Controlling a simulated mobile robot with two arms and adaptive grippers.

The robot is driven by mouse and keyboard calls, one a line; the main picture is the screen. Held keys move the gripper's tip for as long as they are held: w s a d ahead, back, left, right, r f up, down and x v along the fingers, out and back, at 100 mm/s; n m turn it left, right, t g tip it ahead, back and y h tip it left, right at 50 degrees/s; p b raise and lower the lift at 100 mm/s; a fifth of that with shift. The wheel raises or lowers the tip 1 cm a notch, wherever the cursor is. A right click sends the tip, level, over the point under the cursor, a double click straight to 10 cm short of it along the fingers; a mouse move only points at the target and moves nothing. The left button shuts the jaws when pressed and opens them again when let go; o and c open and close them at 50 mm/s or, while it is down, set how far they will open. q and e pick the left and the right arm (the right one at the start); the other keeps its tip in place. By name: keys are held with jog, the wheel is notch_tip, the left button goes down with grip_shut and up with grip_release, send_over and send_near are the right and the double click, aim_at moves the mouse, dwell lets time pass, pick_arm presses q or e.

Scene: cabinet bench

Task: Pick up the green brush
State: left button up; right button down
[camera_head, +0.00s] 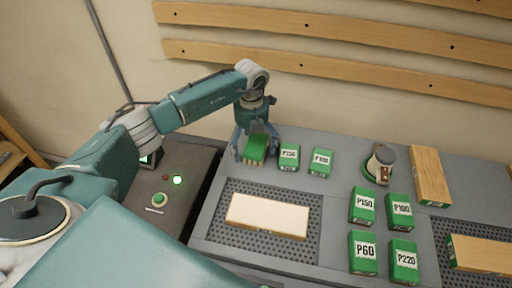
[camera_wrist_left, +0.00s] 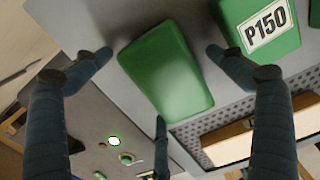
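The green brush (camera_head: 255,149) lies at the far left corner of the grey bench, its pale bristles showing along the front lower edge. In the left wrist view its plain green top (camera_wrist_left: 168,72) fills the middle. My left gripper (camera_head: 254,138) is over the brush, fingers pointing down on either side of it. In the left wrist view the fingers of this gripper (camera_wrist_left: 160,78) are spread, with small gaps between fingertips and brush. The left gripper is open and holds nothing. My right gripper is not in view.
Green P150 (camera_head: 289,157) and neighbouring (camera_head: 321,162) blocks stand close right of the brush. Several more labelled blocks (camera_head: 362,204), a sander-like tool (camera_head: 380,164) and wooden boards (camera_head: 430,176) lie farther right. A pale board (camera_head: 267,216) lies on a perforated mat in front. A control panel (camera_head: 174,205) stands left.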

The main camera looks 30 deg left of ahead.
aim_at(252, 143)
pick_arm(q)
jog(key=shift+r, duration=0.1)
jog(key=c, duration=1.4)
jog(key=shift+c, duration=0.2)
jog(key=shift+r, duration=0.65)
notch_tip(252, 143, up, 17)
jog(key=b, duration=0.4)
jog(key=shift+r, duration=0.85)
